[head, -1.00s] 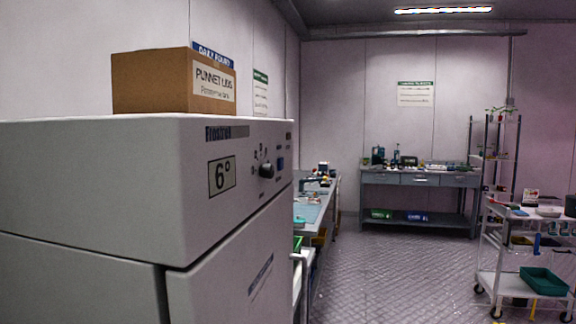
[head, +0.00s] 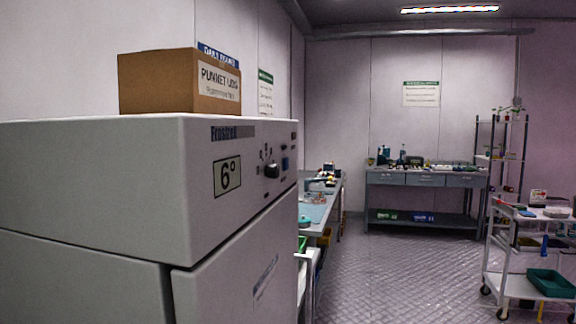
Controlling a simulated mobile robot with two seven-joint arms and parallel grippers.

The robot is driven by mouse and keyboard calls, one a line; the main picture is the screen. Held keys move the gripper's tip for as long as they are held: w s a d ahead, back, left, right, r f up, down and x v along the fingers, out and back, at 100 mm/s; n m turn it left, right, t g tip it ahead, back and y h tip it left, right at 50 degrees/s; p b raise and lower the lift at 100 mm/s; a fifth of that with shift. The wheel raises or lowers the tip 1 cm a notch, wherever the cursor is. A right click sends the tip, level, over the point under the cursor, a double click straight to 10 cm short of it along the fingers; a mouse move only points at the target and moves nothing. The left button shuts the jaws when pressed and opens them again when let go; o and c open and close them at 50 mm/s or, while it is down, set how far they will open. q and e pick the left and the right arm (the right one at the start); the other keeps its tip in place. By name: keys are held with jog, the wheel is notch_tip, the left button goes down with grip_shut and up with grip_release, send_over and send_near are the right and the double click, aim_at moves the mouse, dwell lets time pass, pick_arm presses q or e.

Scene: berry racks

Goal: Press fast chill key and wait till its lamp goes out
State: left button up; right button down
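The white fridge (head: 90,190) fills the left of the head view, with its door (head: 235,265) shut. Its front panel carries a display (head: 227,175) reading 6°, a black dial (head: 271,171) and a small dark blue key (head: 285,163) to the right of the dial. The key's label is too small to read, and I cannot tell whether a lamp on the panel is lit. Neither of my grippers shows in the view.
A cardboard box (head: 160,83) marked as punnet lids sits on top of the fridge. A bench (head: 318,212) stands beyond it along the left wall. A drawer workbench (head: 425,180) is at the back and a white trolley (head: 520,285) at the right. The floor (head: 400,265) between is clear.

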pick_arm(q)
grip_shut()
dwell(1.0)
